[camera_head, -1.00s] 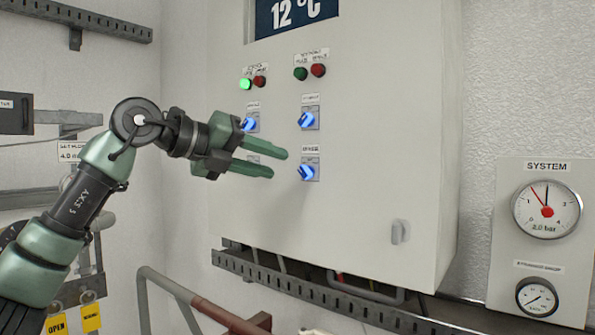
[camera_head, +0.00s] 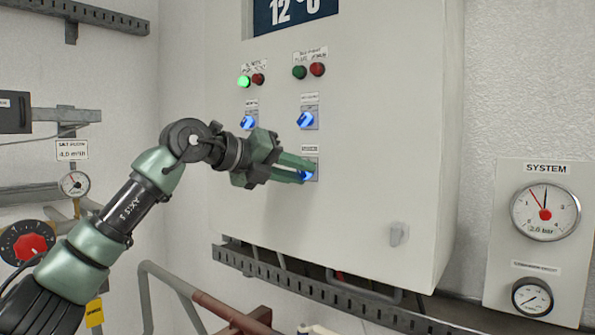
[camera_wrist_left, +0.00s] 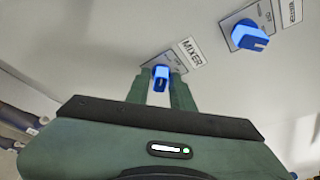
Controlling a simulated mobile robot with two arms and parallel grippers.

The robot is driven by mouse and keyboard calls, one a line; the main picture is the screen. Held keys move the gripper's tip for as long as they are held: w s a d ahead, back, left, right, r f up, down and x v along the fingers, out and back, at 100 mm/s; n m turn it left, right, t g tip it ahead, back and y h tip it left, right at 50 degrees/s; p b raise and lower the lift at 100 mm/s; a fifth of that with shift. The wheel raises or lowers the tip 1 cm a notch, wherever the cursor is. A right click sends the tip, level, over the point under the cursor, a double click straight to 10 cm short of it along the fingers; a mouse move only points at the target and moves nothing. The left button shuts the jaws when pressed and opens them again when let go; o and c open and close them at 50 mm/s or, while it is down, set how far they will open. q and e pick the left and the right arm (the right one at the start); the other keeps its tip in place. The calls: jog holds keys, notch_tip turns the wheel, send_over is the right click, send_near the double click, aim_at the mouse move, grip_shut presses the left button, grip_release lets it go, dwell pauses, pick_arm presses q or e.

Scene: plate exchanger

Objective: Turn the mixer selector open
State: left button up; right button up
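The mixer selector (camera_wrist_left: 161,76) is a blue-lit knob below the label reading MIXER (camera_wrist_left: 190,52) in the left wrist view. In the head view the mixer selector (camera_head: 308,174) is partly hidden behind my left gripper. My left gripper (camera_head: 304,173) reaches the cabinet front from the left. In the left wrist view its two green fingers (camera_wrist_left: 161,84) lie on either side of the knob, close against it, and look shut on it. My right gripper is in neither view.
Another blue selector (camera_head: 307,120) sits just above, and one (camera_head: 248,122) to the upper left. Green and red lamps (camera_head: 308,71) are higher on the cabinet (camera_head: 370,130). A slotted tray (camera_head: 300,287) runs below. A pressure gauge panel (camera_head: 535,240) is at right.

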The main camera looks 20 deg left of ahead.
pick_arm(q)
grip_shut()
jog(key=m+y, duration=0.2)
jog(key=m, duration=0.1)
jog(key=m+t+y+b, duration=0.1)
jog(key=m+y, duration=0.1)
jog(key=m, duration=0.1)
jog(key=m+y+b, duration=0.1)
jog(key=m+y, duration=0.1)
jog(key=m, duration=0.1)
jog(key=shift+s+d+t, duration=0.1)
jog(key=shift+d+t, duration=0.25)
jog(key=shift+t, duration=0.05)
jog(key=shift+m+t+y+b, duration=0.5)
jog(key=shift+m+y+b, duration=0.5)
jog(key=shift+m, duration=0.7)
